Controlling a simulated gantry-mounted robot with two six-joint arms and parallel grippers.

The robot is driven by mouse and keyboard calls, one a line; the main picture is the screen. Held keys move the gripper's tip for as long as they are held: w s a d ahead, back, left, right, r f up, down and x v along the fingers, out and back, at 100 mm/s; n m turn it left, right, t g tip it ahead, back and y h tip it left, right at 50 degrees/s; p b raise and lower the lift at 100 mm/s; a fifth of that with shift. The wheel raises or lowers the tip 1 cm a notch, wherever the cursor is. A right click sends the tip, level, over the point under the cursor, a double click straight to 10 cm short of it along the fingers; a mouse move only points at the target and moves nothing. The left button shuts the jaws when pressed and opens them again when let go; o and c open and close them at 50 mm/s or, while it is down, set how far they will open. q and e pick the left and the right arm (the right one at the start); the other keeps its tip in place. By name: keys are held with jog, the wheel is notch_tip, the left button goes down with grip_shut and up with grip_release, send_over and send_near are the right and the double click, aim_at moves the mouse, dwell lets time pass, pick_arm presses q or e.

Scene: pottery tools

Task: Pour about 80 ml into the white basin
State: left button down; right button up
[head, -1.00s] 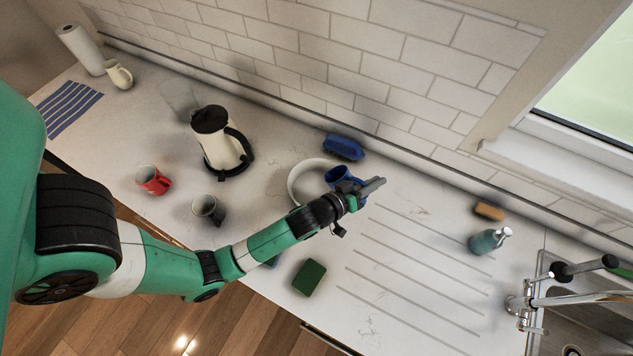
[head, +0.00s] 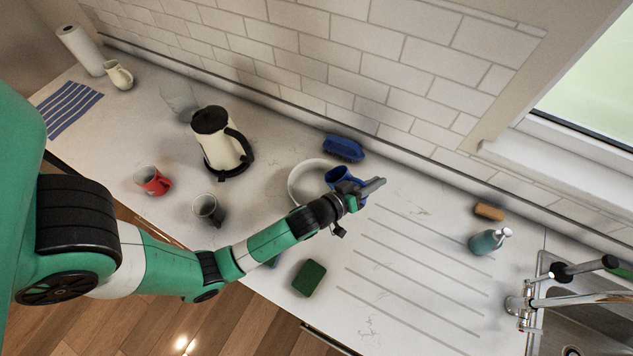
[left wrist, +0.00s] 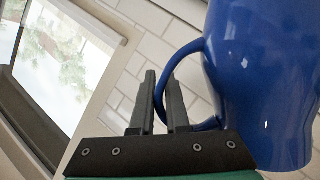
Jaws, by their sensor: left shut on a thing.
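The white basin (head: 298,178) stands on the counter near the wall; my left arm and a blue mug hide part of it. The blue mug (head: 336,176) is at the basin's right side, apparently over its rim; its exact tilt is hard to tell. My left gripper (head: 370,187) is shut on the mug's handle, to the right of the mug. In the left wrist view the fingers (left wrist: 160,95) pinch the handle of the mug (left wrist: 262,75). The mug's contents and any stream are not visible. My right gripper is not in view.
A blue brush (head: 343,148) lies behind the basin. A cream kettle (head: 221,150), a red mug (head: 152,180) and a grey mug (head: 208,209) stand left. A green sponge (head: 309,278) lies in front. A soap bottle (head: 488,241) and orange-brown sponge (head: 488,211) are right, beyond clear drainer grooves.

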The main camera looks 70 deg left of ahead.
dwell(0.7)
pick_arm(q)
jog(key=w+d+f+m+g+y+b, duration=0.2)
jog(key=w+d+f+m+g+b, duration=0.1)
jog(key=d+f+m+b, duration=0.2)
jog(key=shift+w+f+m+b, duration=0.4)
jog(key=shift+f+b, duration=0.4)
jog(key=shift+b, duration=0.25)
dwell(1.8)
